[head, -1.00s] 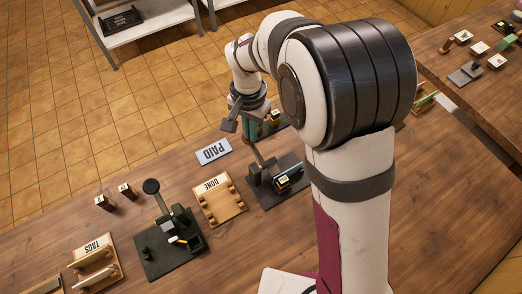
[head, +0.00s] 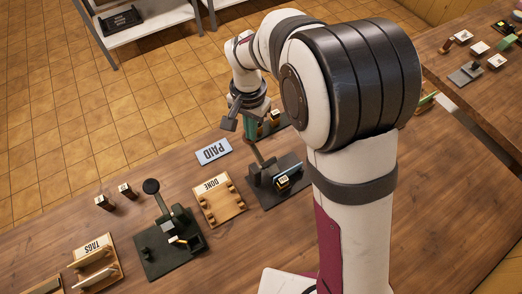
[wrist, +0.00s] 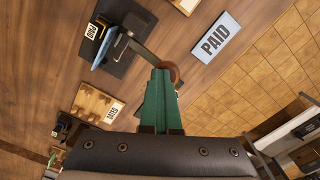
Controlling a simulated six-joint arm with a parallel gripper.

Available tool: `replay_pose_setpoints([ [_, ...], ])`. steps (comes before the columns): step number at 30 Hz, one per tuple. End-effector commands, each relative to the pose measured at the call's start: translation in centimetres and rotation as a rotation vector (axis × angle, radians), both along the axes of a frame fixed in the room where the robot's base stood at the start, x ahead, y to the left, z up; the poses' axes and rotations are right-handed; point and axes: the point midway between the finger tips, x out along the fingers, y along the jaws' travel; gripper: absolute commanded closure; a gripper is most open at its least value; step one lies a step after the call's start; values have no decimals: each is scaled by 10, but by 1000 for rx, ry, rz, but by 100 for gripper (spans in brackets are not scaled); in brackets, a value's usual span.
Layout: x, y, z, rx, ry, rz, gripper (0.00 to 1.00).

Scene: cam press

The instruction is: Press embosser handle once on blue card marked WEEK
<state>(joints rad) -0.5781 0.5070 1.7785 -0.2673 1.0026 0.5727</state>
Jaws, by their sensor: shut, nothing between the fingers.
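My gripper (wrist: 158,76) has green fingers, closed together and empty. In the head view my gripper (head: 249,137) is at the far end of the embosser's handle. The embosser (head: 262,190) is a dark press on a black base; it also shows in the wrist view (wrist: 118,68). Its grey handle (wrist: 141,50) runs to a round brown knob (wrist: 173,70), partly hidden by the fingertips; I cannot tell whether they touch. A blue card (wrist: 103,49) sits in the press; its word is not readable. A small tag (wrist: 91,31) is on the press.
A wooden DONE rack (head: 219,205) stands left of the embosser. A PAID sign (head: 213,151) lies behind it. A second dark press (head: 172,243) with a black knob and a TAGS rack (head: 95,262) are further left. Two small stamps (head: 115,195) stand near the table edge.

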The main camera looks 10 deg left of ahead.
Motion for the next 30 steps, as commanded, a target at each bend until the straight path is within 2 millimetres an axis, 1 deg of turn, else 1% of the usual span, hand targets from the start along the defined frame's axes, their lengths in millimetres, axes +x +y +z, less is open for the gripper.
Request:
replay_pose_setpoints([
  [18, 1, 0, 26, 1, -2, 1, 100],
  [24, 1, 0, 31, 1, -2, 0, 100],
  [26, 1, 1, 35, 2, -4, 1, 100],
  [30, 1, 1, 52, 2, -4, 1, 100],
])
